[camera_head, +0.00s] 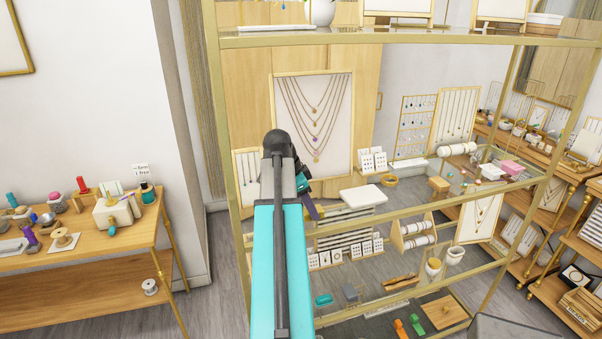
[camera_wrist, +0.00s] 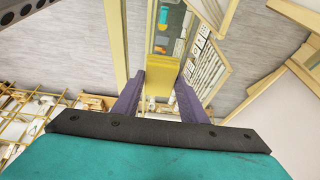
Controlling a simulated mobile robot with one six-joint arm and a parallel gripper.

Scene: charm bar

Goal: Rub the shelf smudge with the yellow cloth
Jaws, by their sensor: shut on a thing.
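My gripper (camera_wrist: 160,90) has purple fingers shut on a folded yellow cloth (camera_wrist: 162,76) in the wrist view. In the head view, a purple finger of my gripper (camera_head: 312,208) shows just right of my arm, in front of the gold-framed glass shelf unit. The cloth is hidden behind my arm there. The unit's middle shelf has a gold front rail (camera_head: 415,205). I cannot make out the smudge in either view. I cannot tell whether the cloth touches a shelf.
A necklace board (camera_head: 313,120) stands behind my arm. A white pad (camera_head: 362,195), a brown roll (camera_head: 391,180) and earring cards (camera_head: 372,161) are near the middle shelf. A wooden side table (camera_head: 85,240) with spools stands at left. Grey floor is clear between it and the unit.

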